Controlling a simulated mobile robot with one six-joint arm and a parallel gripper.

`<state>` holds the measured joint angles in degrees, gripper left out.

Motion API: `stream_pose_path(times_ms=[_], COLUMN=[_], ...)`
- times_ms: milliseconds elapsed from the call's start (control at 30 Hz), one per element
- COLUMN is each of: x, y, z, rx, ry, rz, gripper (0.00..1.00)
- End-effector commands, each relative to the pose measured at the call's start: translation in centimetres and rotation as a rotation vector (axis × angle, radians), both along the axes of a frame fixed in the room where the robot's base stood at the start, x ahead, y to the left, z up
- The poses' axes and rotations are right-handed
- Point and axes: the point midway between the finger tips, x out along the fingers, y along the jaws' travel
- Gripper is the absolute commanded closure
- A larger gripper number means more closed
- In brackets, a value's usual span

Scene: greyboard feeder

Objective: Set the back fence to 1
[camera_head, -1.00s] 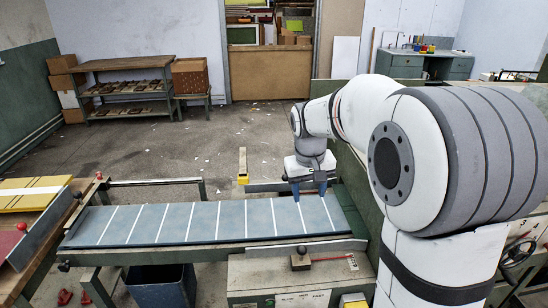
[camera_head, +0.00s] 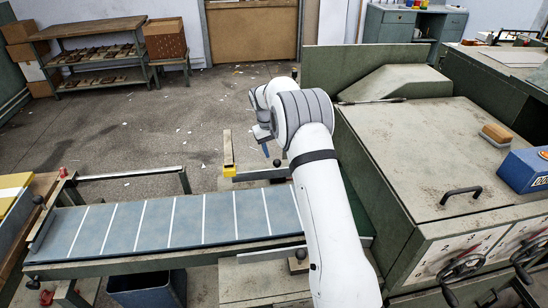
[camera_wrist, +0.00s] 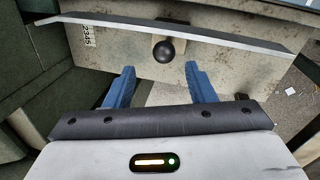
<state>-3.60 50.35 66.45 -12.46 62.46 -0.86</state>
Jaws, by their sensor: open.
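The back fence (camera_wrist: 220,36) is a long metal bar on a pale plate in the wrist view. A black ball knob (camera_wrist: 163,50) stands at its middle. Part of a printed scale, reading about 2345, shows on the plate (camera_wrist: 89,37) to the left; where the fence stands on it is unclear. My gripper (camera_wrist: 161,86) is open and empty, its two blue fingers pointing towards the knob, apart from it. In the head view my gripper (camera_head: 266,150) is above the far side of the belt, near the back fence (camera_head: 261,174), partly hidden by my arm.
The blue-grey belt (camera_head: 187,222) with white lines runs across the front. A near fence (camera_head: 262,256) lies along its front edge. A yellow-tipped beam (camera_head: 228,152) juts out behind the belt. A large green-grey machine (camera_head: 410,150) stands right of my arm. The floor behind is open.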

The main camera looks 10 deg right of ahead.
Motion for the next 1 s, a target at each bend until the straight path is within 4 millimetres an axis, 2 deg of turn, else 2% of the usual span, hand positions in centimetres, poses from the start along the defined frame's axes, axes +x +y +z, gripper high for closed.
stream_pose_path(times_ms=[100,300,467,700,1000], x=[0.0,0.1,0.1,0.1,0.1], y=[0.0,-0.1,-0.1,0.0,0.0], z=[-2.0,-4.7,-5.6,-5.8,-5.7], rx=[0.000,0.001,0.001,0.001,0.001], ry=[0.003,0.002,0.001,0.000,0.000], rz=[0.006,0.012,0.014,0.015,0.016], gripper=[0.50,0.50,0.50,0.50,0.74])
